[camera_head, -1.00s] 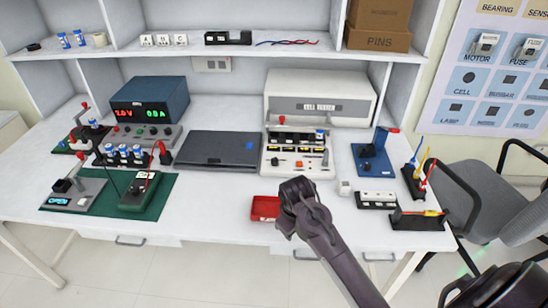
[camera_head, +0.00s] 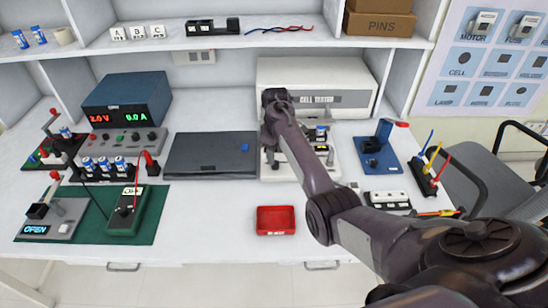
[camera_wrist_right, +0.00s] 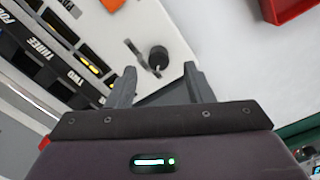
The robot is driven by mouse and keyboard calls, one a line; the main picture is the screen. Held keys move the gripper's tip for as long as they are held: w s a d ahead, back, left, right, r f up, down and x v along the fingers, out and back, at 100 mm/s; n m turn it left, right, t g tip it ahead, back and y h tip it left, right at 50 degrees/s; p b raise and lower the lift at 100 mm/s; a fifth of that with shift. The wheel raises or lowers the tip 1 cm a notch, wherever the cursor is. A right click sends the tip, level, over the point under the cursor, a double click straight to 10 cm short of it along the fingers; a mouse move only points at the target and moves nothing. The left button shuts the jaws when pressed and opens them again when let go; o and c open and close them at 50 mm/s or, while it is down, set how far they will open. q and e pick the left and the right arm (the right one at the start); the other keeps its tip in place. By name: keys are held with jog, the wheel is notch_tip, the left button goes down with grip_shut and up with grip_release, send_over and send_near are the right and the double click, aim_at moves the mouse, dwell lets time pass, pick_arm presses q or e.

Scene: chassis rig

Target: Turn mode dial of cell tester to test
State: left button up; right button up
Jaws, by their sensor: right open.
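The cell tester (camera_head: 362,92) is a white box at the back of the bench, with a white front panel that my right arm largely covers in the head view. In the right wrist view its panel (camera_wrist_right: 185,22) carries a round black dial (camera_wrist_right: 158,58) beside a grey lever-like mark, and slots labelled TWO, THREE and FOUR. My right gripper (camera_wrist_right: 160,82) is open and empty, with its two fingertips on either side of the line toward the dial and just short of it. Whether they touch the panel cannot be told. My left gripper is not in view.
A red tray (camera_head: 276,220) lies in front of the tester. A dark closed case (camera_head: 212,155) is to its left and a blue fixture (camera_head: 376,150) to its right. A green mat (camera_head: 90,222) with devices lies at the left. The bench front is mostly clear.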

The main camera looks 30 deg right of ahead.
jog(key=f, duration=0.3)
jog(key=shift+w, duration=0.2)
jog(key=shift+f, duration=0.6)
jog(key=shift+w, duration=0.1)
jog(key=c, duration=1)
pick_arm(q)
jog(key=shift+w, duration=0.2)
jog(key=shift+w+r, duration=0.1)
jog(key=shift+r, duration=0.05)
